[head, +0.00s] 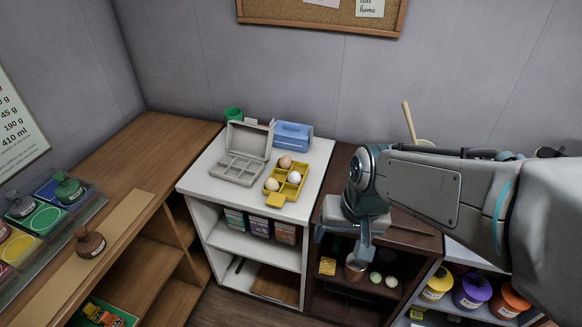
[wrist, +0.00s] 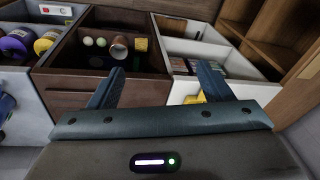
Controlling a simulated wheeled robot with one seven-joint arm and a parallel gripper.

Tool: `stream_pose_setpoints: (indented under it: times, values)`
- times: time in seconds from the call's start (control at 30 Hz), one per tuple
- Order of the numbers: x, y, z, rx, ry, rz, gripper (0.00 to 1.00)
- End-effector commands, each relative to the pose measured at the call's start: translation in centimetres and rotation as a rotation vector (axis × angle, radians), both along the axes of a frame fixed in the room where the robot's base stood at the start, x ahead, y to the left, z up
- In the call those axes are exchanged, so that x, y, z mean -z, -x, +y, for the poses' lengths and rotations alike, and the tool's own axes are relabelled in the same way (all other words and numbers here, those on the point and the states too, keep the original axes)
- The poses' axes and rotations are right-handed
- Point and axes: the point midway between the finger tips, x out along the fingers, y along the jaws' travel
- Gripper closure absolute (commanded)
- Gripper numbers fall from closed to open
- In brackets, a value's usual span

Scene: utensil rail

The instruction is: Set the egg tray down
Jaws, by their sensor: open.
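The yellow egg tray (head: 275,200) rests on top of the white cabinet, near its front right edge. It holds two brownish eggs (head: 285,162) and a white egg (head: 294,177). My gripper (head: 343,244) is open and empty, to the right of the tray and apart from it, over the front of the dark brown cabinet. In the wrist view my gripper (wrist: 160,68) has its two fingers spread with nothing between them. A bit of yellow (wrist: 194,98) beside the right finger there may be the tray, mostly hidden.
A grey open egg carton (head: 238,170) and a blue box (head: 292,136) stand on the white cabinet (head: 215,190) by the tray. A green cup (head: 233,114) is behind. The dark brown cabinet (head: 335,190) holds a pot (head: 355,267) and a yellow sponge (head: 327,266) on its shelf.

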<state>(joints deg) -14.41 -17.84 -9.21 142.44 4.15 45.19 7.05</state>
Motion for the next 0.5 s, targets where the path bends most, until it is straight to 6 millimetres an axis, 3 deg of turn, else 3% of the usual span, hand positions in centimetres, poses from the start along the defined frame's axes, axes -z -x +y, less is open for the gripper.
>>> stream_pose_setpoints:
  times: [0.2,0.5]
  values:
    - [5.6,-2.0,3.8,0.102,-0.012,0.138,0.27]
    - [13.4,-3.0,7.0,0.27,0.135,0.198,0.27]
